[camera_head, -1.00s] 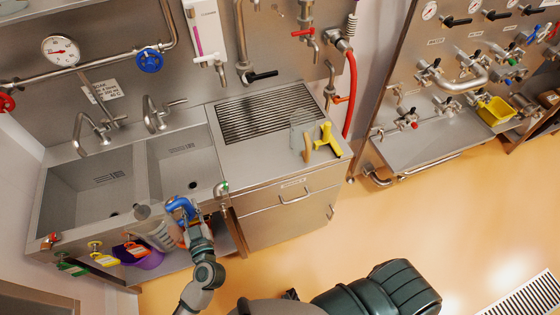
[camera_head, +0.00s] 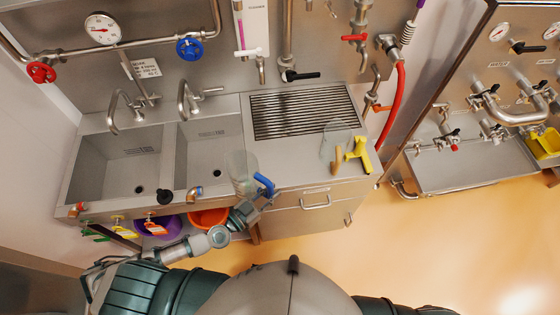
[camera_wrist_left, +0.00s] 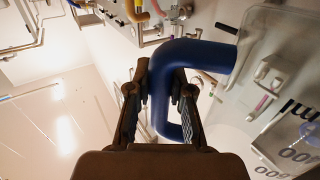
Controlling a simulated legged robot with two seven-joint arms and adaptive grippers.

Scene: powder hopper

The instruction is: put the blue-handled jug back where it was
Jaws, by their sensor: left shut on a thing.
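The clear jug (camera_head: 240,168) with the blue handle (camera_head: 264,186) is near upright in the head view, at the right basin's front right corner. I cannot tell whether it touches the counter. My left gripper (camera_head: 256,200) is shut on the blue handle from the front. In the left wrist view, the blue handle (camera_wrist_left: 165,85) passes between the fingers of my left gripper (camera_wrist_left: 160,105), and the clear jug wall with printed marks (camera_wrist_left: 295,125) is at the right. My right gripper is not in view.
A clear vessel with a tan handle (camera_head: 337,158) and a yellow-handled item (camera_head: 358,154) stand on the counter at the right, beside the slotted drain (camera_head: 300,110). The two sink basins (camera_head: 115,170) are empty. A purple bowl (camera_head: 170,228) and an orange bowl (camera_head: 208,217) are below.

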